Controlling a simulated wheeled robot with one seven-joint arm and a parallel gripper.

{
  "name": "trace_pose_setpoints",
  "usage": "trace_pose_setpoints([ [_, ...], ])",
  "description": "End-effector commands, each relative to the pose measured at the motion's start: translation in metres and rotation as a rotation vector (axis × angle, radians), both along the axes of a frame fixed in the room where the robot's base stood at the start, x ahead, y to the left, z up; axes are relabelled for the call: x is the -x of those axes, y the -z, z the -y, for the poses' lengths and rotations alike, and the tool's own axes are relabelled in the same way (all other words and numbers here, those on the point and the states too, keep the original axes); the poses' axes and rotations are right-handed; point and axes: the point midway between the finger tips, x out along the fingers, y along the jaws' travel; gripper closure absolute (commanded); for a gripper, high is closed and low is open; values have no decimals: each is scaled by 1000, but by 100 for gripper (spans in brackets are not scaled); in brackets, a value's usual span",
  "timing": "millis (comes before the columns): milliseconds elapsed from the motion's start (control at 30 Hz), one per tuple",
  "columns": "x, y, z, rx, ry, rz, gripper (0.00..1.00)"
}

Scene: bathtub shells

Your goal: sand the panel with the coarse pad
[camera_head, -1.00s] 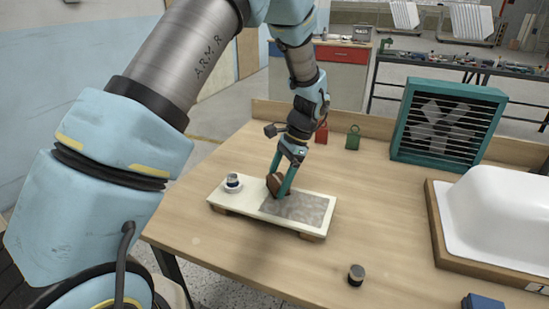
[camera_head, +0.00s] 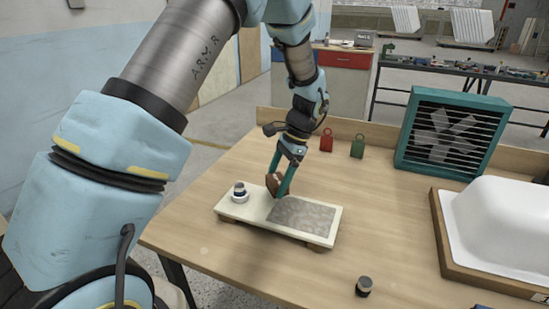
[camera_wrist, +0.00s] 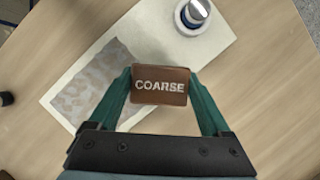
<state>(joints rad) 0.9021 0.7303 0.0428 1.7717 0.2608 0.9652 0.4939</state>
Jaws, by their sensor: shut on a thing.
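My gripper (camera_wrist: 160,90) is shut on a brown pad (camera_wrist: 160,72) marked "COARSE", with one green finger on each side of it. The pad also shows in the head view (camera_head: 273,184), tilted in the jaws. It is over the pale panel (camera_head: 232,208), near the left edge of a mottled grey patch (camera_head: 302,216). In the wrist view the patch (camera_wrist: 92,92) lies left of the pad. Whether the pad touches the panel, I cannot tell. A small round white-and-dark item (camera_head: 239,190) sits on the panel's left end.
A dark small cylinder (camera_head: 363,286) stands near the front. Red (camera_head: 326,140) and green (camera_head: 357,148) weights stand behind. A teal fan (camera_head: 450,132) and a white tub shell (camera_head: 505,225) are on the right.

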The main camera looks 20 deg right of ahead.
Motion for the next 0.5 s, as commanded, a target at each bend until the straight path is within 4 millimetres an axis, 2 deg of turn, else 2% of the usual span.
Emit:
trace_pose_setpoints([
  [33,0,-8,-1,-2,-1,-1,79],
  [500,0,-49,-2,-2,-5,-1,79],
])
